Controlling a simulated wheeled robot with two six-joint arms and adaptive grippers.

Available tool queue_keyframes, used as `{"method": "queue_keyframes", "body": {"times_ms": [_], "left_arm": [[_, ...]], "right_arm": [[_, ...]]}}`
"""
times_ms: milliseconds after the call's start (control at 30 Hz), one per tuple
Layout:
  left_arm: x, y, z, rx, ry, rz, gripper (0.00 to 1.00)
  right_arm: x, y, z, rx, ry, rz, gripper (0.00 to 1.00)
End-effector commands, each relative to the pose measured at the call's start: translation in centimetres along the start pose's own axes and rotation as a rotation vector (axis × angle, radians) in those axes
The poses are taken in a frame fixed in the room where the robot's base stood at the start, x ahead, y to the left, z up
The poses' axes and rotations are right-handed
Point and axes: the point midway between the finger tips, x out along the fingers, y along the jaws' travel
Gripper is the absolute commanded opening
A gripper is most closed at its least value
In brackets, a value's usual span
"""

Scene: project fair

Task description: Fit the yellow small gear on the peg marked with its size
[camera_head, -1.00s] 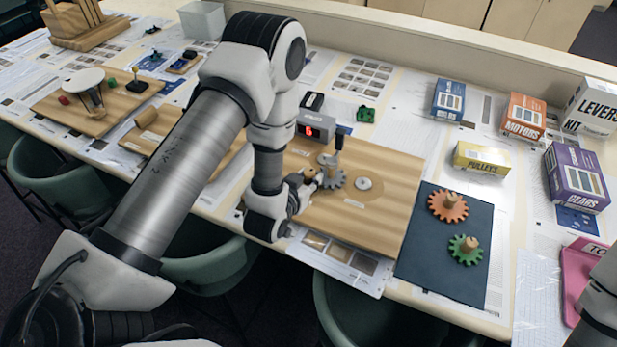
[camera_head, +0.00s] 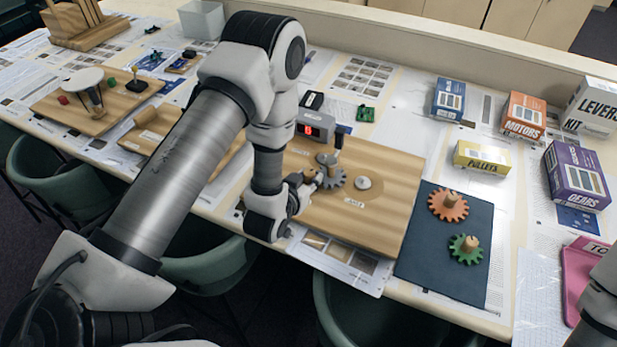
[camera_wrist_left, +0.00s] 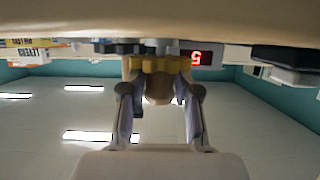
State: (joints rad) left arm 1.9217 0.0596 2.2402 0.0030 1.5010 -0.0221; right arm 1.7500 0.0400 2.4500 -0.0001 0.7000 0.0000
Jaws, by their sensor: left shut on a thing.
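The yellow small gear (camera_wrist_left: 160,64) is between the fingertips of my left gripper (camera_wrist_left: 158,100) in the left wrist view. The gripper is shut on the gear's round wooden knob (camera_wrist_left: 158,90). The gear is close to the wooden board, whose surface (camera_wrist_left: 210,22) fills the top of that view; I cannot tell whether they touch. In the head view my left gripper (camera_head: 308,188) is low over the board (camera_head: 393,172), beside a grey gear (camera_head: 334,179). The wrist hides the peg under the yellow gear.
An orange gear (camera_head: 448,206) and a green gear (camera_head: 466,249) lie on a dark mat (camera_head: 440,275) to the right. A dark crank handle (camera_head: 339,137) stands by the grey gear. A red-lit counter box (camera_head: 312,125) is behind. Boxes, including the yellow one (camera_head: 482,157), stand further right.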

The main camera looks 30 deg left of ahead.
Motion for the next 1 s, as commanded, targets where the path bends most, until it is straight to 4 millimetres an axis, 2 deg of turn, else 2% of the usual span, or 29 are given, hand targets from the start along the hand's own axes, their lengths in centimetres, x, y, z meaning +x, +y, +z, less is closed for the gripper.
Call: {"method": "queue_keyframes", "body": {"times_ms": [300, 333, 667, 1000], "left_arm": [[0.3, 0.0, 0.7, 0.0, 0.0, 0.0, 0.1], [0.2, 0.0, 0.6, 0.0, 0.0, 0.0, 0.42], [0.1, 0.0, 0.6, 0.0, -0.001, 0.0, 0.42], [-3.0, 0.0, 0.6, 0.0, -0.003, 0.0, 0.42]], "right_arm": [[0.6, 0.0, 0.0, 0.0, 0.0, 0.0, 0.4], [0.5, 0.0, 0.0, 0.0, 0.0, 0.0, 0.4], [0.4, 0.0, 0.0, 0.0, 0.0, 0.0, 0.4], [-0.4, 0.0, 0.0, 0.0, 0.0, 0.0, 0.4]]}}
